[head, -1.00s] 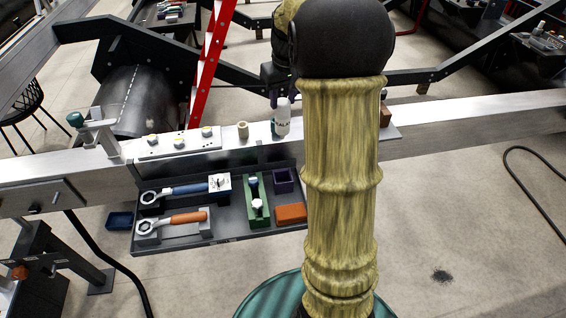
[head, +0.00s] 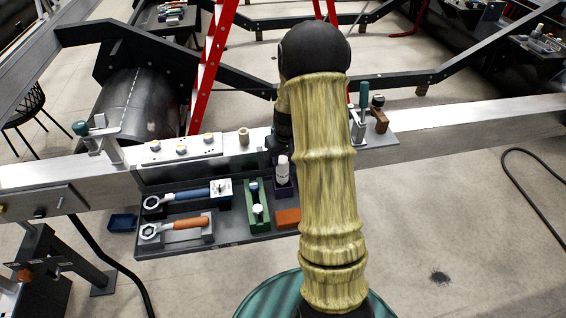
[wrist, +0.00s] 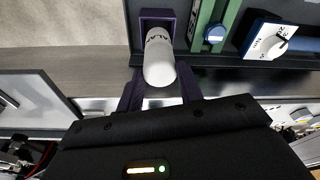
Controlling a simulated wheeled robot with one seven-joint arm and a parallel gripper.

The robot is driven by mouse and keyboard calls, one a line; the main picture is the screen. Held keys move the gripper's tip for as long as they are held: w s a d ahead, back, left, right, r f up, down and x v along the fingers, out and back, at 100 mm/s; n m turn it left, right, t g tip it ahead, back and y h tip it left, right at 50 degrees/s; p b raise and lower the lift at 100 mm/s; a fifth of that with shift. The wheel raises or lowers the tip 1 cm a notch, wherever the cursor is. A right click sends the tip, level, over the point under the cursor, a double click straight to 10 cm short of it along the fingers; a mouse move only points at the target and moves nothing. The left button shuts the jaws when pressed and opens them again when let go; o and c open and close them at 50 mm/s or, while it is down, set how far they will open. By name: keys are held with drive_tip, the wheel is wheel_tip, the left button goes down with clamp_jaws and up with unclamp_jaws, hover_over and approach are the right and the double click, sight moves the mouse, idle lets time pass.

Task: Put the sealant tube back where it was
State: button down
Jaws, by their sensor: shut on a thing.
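The sealant tube (head: 283,172) is white with dark lettering and stands about upright at the purple square holder (head: 284,190) in the dark tray. My gripper (head: 279,148) is shut on the tube's upper part. In the wrist view the tube (wrist: 158,58) shows between my two purple fingers (wrist: 160,88), and its far end overlaps the open holder (wrist: 154,14). I cannot tell how deep the tube's lower end is inside the holder. My arm covers the area just right of the holder in the head view.
Left of the holder are a green holder (head: 257,208), a blue-handled wrench (head: 188,194) and an orange-handled wrench (head: 187,222). An orange block (head: 287,217) lies in front.

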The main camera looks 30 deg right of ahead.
drive_tip(key=shift+f+p, duration=0.4)
drive_tip(key=shift+f, duration=1.5)
drive_tip(key=c, duration=0.9)
unclamp_jaws()
drive_tip(key=r, duration=0.4)
drive_tip(key=s+r+b, duration=0.1)
drive_tip(key=r, duration=0.3)
drive_tip(key=s+r+b, duration=0.1)
drive_tip(key=r, duration=0.3)
drive_tip(key=shift+s, duration=0.1)
